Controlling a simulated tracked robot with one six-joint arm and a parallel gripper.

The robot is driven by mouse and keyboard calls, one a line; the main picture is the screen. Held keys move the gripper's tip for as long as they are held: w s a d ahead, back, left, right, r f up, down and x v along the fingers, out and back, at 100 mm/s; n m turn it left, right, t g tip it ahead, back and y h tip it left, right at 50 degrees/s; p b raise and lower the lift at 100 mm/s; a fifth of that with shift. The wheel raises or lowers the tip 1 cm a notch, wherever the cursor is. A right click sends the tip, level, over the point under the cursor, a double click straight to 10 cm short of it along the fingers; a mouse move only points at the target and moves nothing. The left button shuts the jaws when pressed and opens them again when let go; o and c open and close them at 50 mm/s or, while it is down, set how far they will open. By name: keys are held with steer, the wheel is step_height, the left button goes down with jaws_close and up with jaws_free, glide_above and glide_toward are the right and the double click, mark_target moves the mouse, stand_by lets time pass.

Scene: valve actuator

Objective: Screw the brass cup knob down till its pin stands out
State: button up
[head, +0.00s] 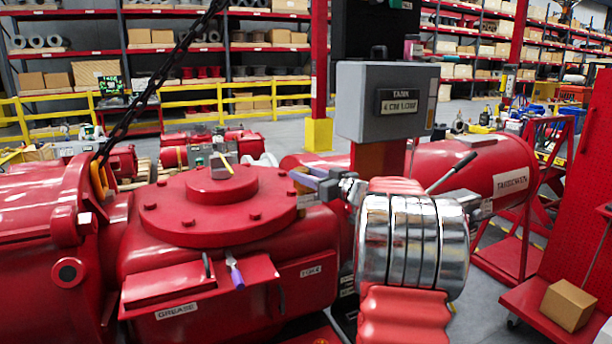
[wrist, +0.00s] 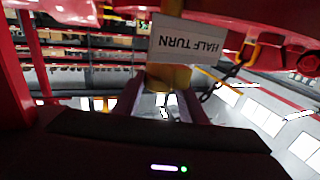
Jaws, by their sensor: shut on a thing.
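The brass cup knob (wrist: 168,77) is at the middle of the wrist view, between the two purplish fingers of my gripper (wrist: 161,97). The gripper is shut on its sides. A white tag reading HALF TURN (wrist: 187,40) is in front of the knob's upper part. I cannot make out a pin in either view. In the head view, purplish parts beside the round red cover seem to be my gripper (head: 318,182); the knob is hard to make out there. The red valve actuator (head: 215,208) fills the middle of the head view.
A grey box (head: 386,100) stands above the actuator. A purple-handled tool (head: 236,274) lies on the front ledge. A carton (head: 568,305) sits at right.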

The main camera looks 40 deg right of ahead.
steer(key=shift+a+m+g+h, duration=0.2)
steer(key=shift+m+h, duration=0.7)
steer(key=shift+h, duration=0.5)
steer(key=shift+a+m+g+h, duration=0.15)
steer(key=shift+m+h, duration=0.75)
steer(key=shift+h, duration=0.5)
steer(key=shift+w+a+m+g+h, duration=0.15)
steer(key=shift+m+g+h, duration=0.6)
steer(key=shift+m+h, duration=0.85)
steer(key=shift+n+h, duration=0.3)
steer(key=o, duration=1.1)
steer(key=shift+c, duration=0.2)
steer(key=v, duration=1.4)
steer(key=shift+f, duration=0.1)
